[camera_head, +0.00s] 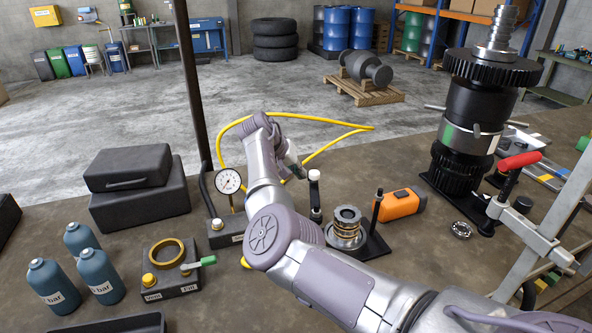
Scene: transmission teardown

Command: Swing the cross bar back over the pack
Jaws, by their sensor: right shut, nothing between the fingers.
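The pack (346,232), a short stack of metallic and brass-coloured rings, stands on a dark base plate (376,247). Its top shows no bar across it. A slim dark post (378,205) rises at its right and a thicker post with a pale top (315,195) at its left. I cannot clearly pick out the cross bar; it may be hidden by my arm or gripper. My right arm comes in from the lower right and passes in front of the base. My right gripper (293,164) is small in view, shut and empty, beyond and left of the pack. My left gripper is not in view.
An orange tool (401,204) lies right of the pack. A dial gauge (228,181) stands left, with a yellow hose (350,126) looping behind. The tall transmission (467,138) and a red-handled clamp (519,161) stand right. Black cases (139,204) and blue bottles (52,286) are left.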

